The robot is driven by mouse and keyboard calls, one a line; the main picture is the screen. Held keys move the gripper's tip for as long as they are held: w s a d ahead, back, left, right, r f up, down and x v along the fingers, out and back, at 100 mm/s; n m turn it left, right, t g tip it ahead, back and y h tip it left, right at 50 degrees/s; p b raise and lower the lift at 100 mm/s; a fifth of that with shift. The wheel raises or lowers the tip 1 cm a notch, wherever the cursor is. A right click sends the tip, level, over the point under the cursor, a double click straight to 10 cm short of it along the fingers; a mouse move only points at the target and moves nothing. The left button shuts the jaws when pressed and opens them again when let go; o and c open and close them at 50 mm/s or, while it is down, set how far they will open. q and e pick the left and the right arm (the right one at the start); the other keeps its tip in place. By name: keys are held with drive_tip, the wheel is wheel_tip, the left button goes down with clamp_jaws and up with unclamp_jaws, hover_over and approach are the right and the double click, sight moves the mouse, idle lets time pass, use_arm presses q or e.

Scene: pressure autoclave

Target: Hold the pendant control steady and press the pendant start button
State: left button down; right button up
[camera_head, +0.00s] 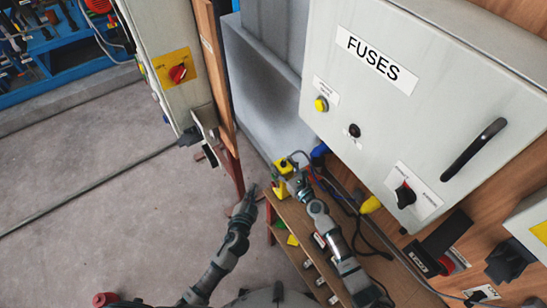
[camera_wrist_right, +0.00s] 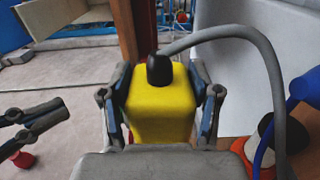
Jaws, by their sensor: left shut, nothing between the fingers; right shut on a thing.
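The yellow pendant control (camera_head: 282,186) is near the end of the wooden shelf, below the grey cabinet. In the right wrist view the pendant (camera_wrist_right: 160,110) fills the middle, with a black cable gland and a grey cable on its end. My right gripper (camera_head: 289,176) is shut on the pendant, one finger on each side. My left gripper (camera_head: 251,192) is shut and empty, a short way to the left of the pendant and apart from it. It also shows at the left of the right wrist view (camera_wrist_right: 30,125). The start button cannot be made out.
The FUSES cabinet (camera_head: 420,100) with knobs and a black handle stands at the right. A wooden post (camera_head: 215,75) and a panel with a red switch (camera_head: 178,73) stand upper left. Cables run along the shelf (camera_head: 300,222). The floor at left is mostly clear.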

drive_tip(key=o, duration=1.6)
